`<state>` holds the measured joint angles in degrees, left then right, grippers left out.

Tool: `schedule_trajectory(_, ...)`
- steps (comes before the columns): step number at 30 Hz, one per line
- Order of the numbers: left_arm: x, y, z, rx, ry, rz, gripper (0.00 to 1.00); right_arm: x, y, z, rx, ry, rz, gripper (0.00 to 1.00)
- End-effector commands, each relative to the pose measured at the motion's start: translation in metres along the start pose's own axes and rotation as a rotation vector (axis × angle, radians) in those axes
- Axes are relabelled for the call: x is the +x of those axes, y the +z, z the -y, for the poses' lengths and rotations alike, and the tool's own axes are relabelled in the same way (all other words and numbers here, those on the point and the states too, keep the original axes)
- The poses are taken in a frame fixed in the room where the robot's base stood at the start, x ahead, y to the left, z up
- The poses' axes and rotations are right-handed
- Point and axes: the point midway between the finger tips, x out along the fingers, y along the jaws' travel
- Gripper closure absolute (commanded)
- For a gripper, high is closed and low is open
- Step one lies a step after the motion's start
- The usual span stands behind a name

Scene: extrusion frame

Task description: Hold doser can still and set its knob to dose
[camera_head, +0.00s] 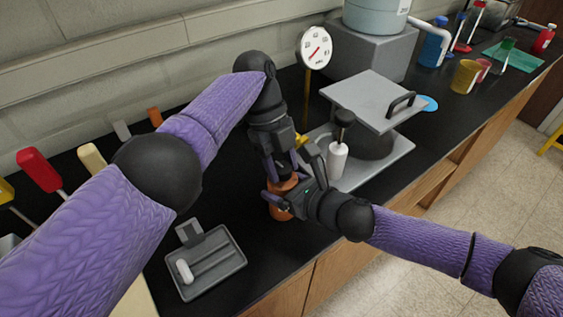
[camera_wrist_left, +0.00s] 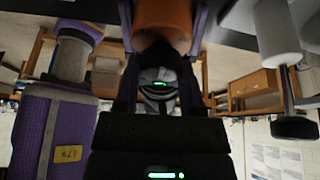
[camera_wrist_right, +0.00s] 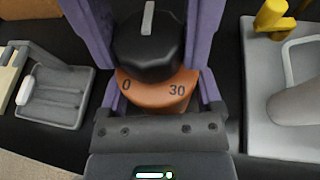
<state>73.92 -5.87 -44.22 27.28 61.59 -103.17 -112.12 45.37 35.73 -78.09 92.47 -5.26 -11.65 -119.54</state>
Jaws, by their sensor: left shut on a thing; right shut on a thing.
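The doser can has an orange body (camera_wrist_right: 158,88) and a black knob (camera_wrist_right: 148,45) on top. In the right wrist view, 0 and 30 show on the near side of its rim, and the knob's pale pointer line faces away from them. My left gripper (camera_head: 284,168) reaches in from the wall side and is shut on the knob. My right gripper (camera_head: 277,197) comes from the near right, lower down, and is shut around the body. The orange body also shows in the left wrist view (camera_wrist_left: 163,18). The grippers hide much of the can in the head view.
A grey tray (camera_head: 222,278) with a white piece lies at the near left. A gauge (camera_head: 316,48) stands behind. The counter's front edge is close.

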Motion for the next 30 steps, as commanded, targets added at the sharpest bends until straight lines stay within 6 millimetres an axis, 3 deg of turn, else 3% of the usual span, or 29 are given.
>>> schedule_trajectory(19,-0.0007,0.0002,-0.0001,0.044,0.017,0.004,1.0,-0.0001,-0.0019,-0.0018,0.001,0.004,-0.003,0.85)
schedule_trajectory(20,-0.0007,0.0002,-0.0001,0.044,0.017,0.004,0.46,-0.0001,-0.0019,-0.0017,0.001,0.004,-0.003,0.85)
schedule_trajectory(21,-0.0007,0.0001,-0.0002,0.044,0.017,0.004,0.37,-0.0001,-0.0019,-0.0017,0.001,0.004,-0.003,0.85)
schedule_trajectory(30,-0.0013,-0.0007,-0.0002,0.044,0.018,0.001,0.34,-0.0001,-0.0019,-0.0014,0.002,0.003,-0.003,0.85)
